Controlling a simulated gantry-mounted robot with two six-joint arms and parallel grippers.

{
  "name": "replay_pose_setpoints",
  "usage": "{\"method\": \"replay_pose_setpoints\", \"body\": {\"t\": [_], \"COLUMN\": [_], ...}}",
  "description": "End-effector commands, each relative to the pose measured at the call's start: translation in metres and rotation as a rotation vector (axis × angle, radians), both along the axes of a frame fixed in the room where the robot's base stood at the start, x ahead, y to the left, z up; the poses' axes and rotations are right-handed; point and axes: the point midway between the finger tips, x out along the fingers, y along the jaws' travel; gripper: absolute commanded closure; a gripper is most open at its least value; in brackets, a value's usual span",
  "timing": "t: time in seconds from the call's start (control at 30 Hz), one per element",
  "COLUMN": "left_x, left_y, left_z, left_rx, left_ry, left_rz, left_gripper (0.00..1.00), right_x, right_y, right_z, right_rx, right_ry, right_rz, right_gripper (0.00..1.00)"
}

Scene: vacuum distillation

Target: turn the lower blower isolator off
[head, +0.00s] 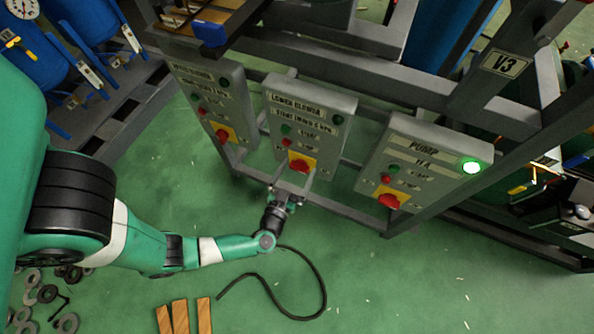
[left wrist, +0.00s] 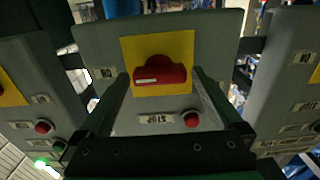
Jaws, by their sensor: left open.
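The lower blower control box (head: 312,112) is the middle of three grey boxes on the frame. Its isolator is a red rotary handle (head: 299,165) on a yellow plate (head: 312,162), low on the box face. In the left wrist view, which sees the box upside down, the red handle (left wrist: 160,74) lies crosswise with a white mark towards its left end. My left gripper (head: 293,186) is open in front of the isolator. Its fingers (left wrist: 162,82) stand apart, one on each side of the handle; I cannot tell whether they touch it. My right gripper is out of view.
The pump box (head: 420,165) on the right has a lit green lamp (head: 471,167) and its own red handle. Another box (head: 212,100) stands on the left. A black cable (head: 318,275) and wooden strips (head: 180,316) lie on the green floor.

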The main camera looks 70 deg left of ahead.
Motion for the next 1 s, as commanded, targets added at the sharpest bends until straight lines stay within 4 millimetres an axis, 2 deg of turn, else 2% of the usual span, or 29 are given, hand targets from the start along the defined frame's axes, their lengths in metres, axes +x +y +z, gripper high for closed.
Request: {"method": "replay_pose_setpoints", "body": {"t": [0.1,0.13,0.53,0.57,1.0], "left_x": [0.0,0.0,-0.0003,-0.0003,-0.0005], "left_y": [-0.0003,-0.0003,-0.0004,-0.0004,-0.0003], "left_z": [0.0003,0.0002,-0.0001,0.0,0.0009], "left_rx": [0.0,0.0,0.0,0.0,-0.063], "left_ry": [0.0,0.0,0.0,0.0,-0.07], "left_rz": [0.0,0.0,0.0,0.0,-0.001], "left_gripper": [0.0,0.04,0.76,0.78,0.78], "right_x": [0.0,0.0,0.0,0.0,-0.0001], "right_y": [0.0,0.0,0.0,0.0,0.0], "right_z": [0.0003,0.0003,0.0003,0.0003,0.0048], "right_rx": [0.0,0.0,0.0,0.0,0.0], "right_ry": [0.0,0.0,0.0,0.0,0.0], "right_rz": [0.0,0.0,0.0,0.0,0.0], "right_gripper": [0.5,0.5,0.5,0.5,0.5]}}
